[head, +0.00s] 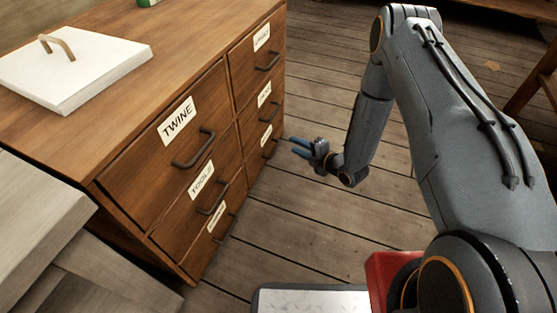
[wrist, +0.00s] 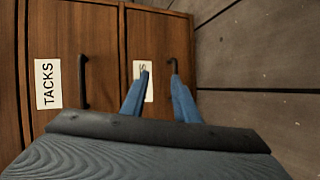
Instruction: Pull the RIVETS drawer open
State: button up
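My gripper (head: 294,147) is open and empty, with its two blue fingers apart, low in front of the cabinet's right column. In the wrist view my gripper (wrist: 160,75) points at the lowest drawer there, whose label (wrist: 149,88) is mostly hidden by a finger; only a final "S" shows. This drawer's dark handle (wrist: 173,66) lies at the right fingertip; I cannot tell whether they touch. In the head view the handle (head: 270,148) is just left of the fingers. The drawer looks shut. No label readable as RIVETS shows.
The TACKS drawer (wrist: 47,84) is beside it in the wrist view. The TWINE drawer (head: 150,145) and TOOLS drawer (head: 205,190) are in the left column. A white lidded panel (head: 85,75) lies on the cabinet top (head: 190,30). The plank floor (head: 310,215) before the drawers is clear.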

notch_tip(320, 180, down, 6)
jog(key=s+a+n+y+b, duration=0.2)
jog(key=b, duration=0.1)
jog(key=b+x, duration=0.3)
jog(key=x, duration=0.4)
jog(key=shift+w+a+r+b, duration=0.1)
jog(key=shift+w+b, duration=0.2)
jog(key=shift+w, duration=0.05)
grip_shut()
